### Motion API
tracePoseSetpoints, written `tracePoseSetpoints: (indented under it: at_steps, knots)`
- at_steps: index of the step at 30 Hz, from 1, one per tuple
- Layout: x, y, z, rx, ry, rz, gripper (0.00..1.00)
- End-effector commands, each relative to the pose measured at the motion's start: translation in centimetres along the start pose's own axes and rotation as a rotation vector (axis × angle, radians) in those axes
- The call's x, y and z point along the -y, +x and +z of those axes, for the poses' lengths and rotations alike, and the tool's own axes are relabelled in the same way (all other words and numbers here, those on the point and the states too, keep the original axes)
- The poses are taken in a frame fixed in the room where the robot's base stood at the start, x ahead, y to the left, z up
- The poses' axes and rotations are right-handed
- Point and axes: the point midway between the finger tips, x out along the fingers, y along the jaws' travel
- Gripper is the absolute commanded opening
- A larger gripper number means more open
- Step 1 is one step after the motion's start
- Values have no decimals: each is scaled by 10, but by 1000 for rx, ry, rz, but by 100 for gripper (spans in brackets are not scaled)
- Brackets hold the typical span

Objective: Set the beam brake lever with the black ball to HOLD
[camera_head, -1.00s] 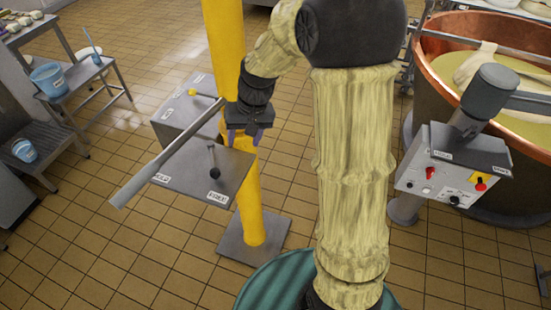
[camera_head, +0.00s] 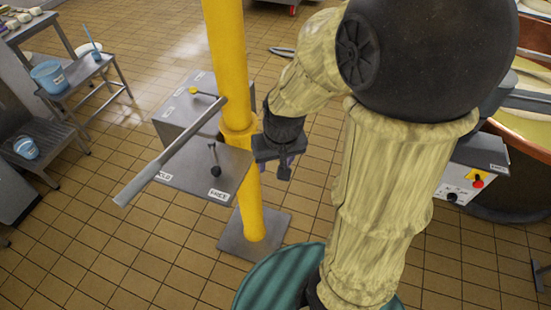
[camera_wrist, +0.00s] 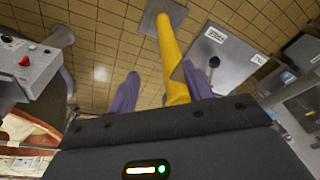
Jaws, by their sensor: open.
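The beam brake lever with the black ball (camera_head: 216,171) stands on a grey box (camera_head: 190,178) beside the yellow post. A HOLD label (camera_head: 163,176) is at the box's left and a FREE label (camera_head: 218,195) at its lower right; the ball is nearer FREE. The wrist view also shows the black ball (camera_wrist: 214,62). My gripper (camera_head: 287,170) is right of the post, apart from the lever. In the wrist view its two purple fingers (camera_wrist: 157,92) are spread with nothing held between them.
The yellow post (camera_head: 230,80) stands between my gripper and the box. A long grey bar (camera_head: 168,155) slants over the box. A second lever with a yellow ball (camera_head: 194,91) is behind. A control box (camera_head: 470,172) and copper vat (camera_head: 520,132) are at right.

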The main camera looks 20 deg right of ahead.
Motion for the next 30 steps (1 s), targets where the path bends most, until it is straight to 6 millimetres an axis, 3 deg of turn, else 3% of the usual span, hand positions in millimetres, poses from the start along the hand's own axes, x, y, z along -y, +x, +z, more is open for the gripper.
tracePoseSetpoints:
  at_steps: [5,12,18,26,30]
  knots:
    - [0,0,1,-1,-1,1,50]
    - [-10,-3,32,-35,-18,28,50]
    - [-10,-3,33,-37,-19,29,50]
    - [-10,-3,33,-37,-19,29,1]
    - [-10,-3,33,-37,-19,29,0]
